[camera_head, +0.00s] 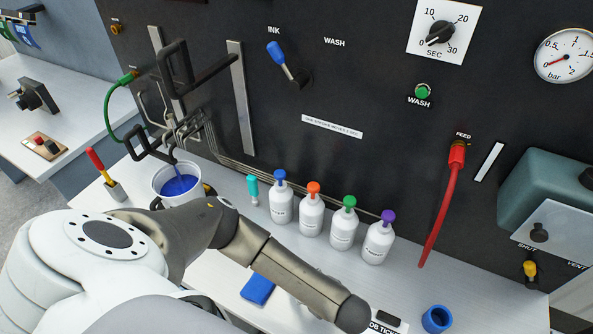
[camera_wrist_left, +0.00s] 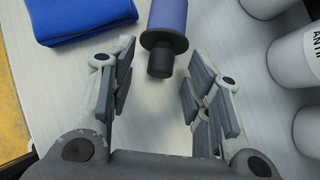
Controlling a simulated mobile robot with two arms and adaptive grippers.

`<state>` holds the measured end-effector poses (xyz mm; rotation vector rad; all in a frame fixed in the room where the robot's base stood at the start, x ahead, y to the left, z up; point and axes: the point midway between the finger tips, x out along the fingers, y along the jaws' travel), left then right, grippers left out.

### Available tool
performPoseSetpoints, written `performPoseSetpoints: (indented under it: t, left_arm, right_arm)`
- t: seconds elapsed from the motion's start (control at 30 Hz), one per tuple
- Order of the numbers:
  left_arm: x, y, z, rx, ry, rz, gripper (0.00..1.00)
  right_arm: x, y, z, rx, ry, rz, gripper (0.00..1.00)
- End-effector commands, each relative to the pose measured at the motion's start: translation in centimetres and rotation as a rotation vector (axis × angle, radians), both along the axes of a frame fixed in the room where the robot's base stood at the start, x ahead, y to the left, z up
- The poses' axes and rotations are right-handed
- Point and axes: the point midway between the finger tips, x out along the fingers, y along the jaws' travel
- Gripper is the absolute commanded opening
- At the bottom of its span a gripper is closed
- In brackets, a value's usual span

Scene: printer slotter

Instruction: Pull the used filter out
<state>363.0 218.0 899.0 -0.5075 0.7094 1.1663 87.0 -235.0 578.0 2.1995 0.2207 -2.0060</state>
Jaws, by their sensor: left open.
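In the left wrist view my left gripper (camera_wrist_left: 158,98) is open and empty, its fingers well apart. In the head view my left arm crosses low over the bench and the gripper itself is not distinguishable; the blue cylinder is not seen there. A teal housing (camera_head: 545,185) with a white front plate sits on the panel at right.
White bottles with coloured caps (camera_head: 313,215) stand in a row beside my arm. A blue cloth (camera_head: 258,288) lies in front, a blue ring-shaped cup (camera_head: 437,319) at lower right. A white bucket of blue liquid (camera_head: 160,185) stands at left. A red hose (camera_head: 440,215) hangs from the panel.

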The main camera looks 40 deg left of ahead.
Motion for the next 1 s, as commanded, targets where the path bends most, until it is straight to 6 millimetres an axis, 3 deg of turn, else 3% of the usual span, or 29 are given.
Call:
performPoseSetpoints:
  t: [0.17,1.0]
  left_arm:
    - [-0.1,-0.4,0.4,-0.002,0.0,-0.001,0.45]
    - [-2.3,-7.2,8.0,-0.002,-0.001,-0.004,0.45]
  right_arm:
    - [0.0,-0.2,0.0,-0.002,0.0,0.001,0.46]
    - [0.0,0.0,0.0,0.0,0.0,0.0,0.46]
